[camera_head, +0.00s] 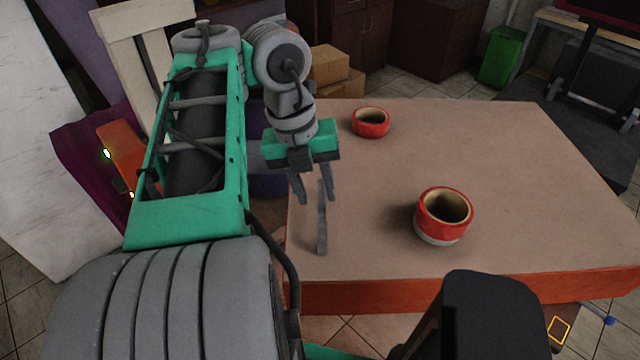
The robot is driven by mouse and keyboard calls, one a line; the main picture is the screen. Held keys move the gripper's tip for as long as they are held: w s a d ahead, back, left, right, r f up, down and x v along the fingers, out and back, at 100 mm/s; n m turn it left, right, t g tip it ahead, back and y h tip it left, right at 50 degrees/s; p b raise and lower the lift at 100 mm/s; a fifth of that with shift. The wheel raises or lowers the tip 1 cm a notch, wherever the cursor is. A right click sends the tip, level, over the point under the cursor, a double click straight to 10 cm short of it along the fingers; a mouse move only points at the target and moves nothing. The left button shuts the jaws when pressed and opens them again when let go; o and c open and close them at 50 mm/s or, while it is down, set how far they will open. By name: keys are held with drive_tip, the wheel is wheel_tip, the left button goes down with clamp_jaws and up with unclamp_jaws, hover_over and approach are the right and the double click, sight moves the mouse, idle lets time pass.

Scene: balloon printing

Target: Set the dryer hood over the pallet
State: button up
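Nothing in view is plainly marked as the dryer hood or the pallet, and I cannot tell which object is which. A red, hollow, round piece with a pale lower band (428,236) stands upright near the table's front right. A lower red ring-shaped piece (370,131) stands near the back edge. A thin grey bar (322,232) is near the table's left side, below my gripper in the picture. My gripper (314,198) points down at the table's left side, left of both red pieces. Its fingers are apart, and I see nothing held between them.
The brown-topped table (540,200) has wide clear room right of the red pieces. Cardboard boxes (328,66) and a green bin (502,57) stand behind it. A dark stand (590,90) is at the right.

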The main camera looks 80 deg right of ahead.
wheel_tip(320, 180, up, 6)
drive_tip(key=w+p, duration=0.1)
drive_tip(key=p, duration=0.2)
drive_tip(key=shift+a, duration=0.15)
drive_tip(key=shift+w+f, duration=0.1)
